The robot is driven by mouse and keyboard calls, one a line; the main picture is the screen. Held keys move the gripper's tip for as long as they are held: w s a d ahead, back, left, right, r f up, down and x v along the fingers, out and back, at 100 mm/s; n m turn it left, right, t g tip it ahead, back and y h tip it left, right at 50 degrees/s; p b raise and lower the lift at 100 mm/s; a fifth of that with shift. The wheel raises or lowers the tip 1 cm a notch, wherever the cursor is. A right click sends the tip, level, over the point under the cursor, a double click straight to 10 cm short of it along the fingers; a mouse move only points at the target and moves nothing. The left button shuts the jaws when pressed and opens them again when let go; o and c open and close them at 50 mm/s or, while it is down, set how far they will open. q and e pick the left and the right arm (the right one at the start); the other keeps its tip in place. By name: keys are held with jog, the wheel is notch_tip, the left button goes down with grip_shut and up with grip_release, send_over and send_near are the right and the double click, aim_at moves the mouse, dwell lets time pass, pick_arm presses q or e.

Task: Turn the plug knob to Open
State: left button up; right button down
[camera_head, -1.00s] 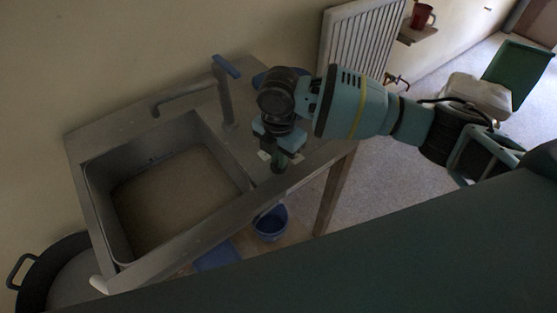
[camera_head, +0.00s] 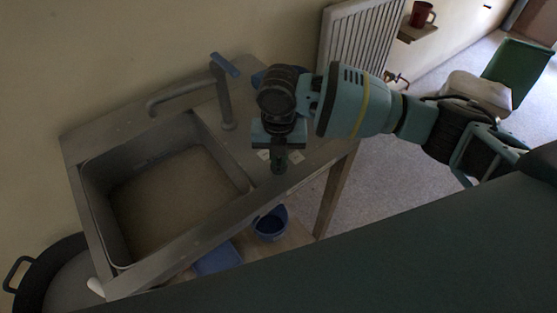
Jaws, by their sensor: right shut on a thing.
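My right gripper (camera_head: 279,158) points down at the front right part of the steel sink unit (camera_head: 232,135). It is shut on the small dark green plug knob (camera_head: 280,169), most of which the fingers hide. Small pale labels (camera_head: 264,155) lie on the steel either side of the gripper, and their words are too small to read. The basin (camera_head: 175,195) left of the gripper holds murky brownish water or a dull bottom; I cannot tell which. My left gripper is not in view.
A tap (camera_head: 222,95) with a blue lever stands behind the basin. A blue bucket (camera_head: 270,225) is under the unit. A radiator (camera_head: 350,45), a red mug (camera_head: 421,14) on a shelf and a large dark tub (camera_head: 50,275) are around.

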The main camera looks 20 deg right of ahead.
jog(key=n, duration=0.5)
jog(key=shift+b, duration=0.3)
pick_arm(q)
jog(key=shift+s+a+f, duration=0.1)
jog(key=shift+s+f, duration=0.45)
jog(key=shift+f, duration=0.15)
pick_arm(e)
jog(key=shift+n, duration=0.3)
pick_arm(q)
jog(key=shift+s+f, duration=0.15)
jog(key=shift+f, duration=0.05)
pick_arm(e)
jog(key=shift+n, duration=1.2)
jog(key=c, duration=1.4)
grip_release()
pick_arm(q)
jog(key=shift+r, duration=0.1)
pick_arm(e)
jog(key=shift+r, duration=0.1)
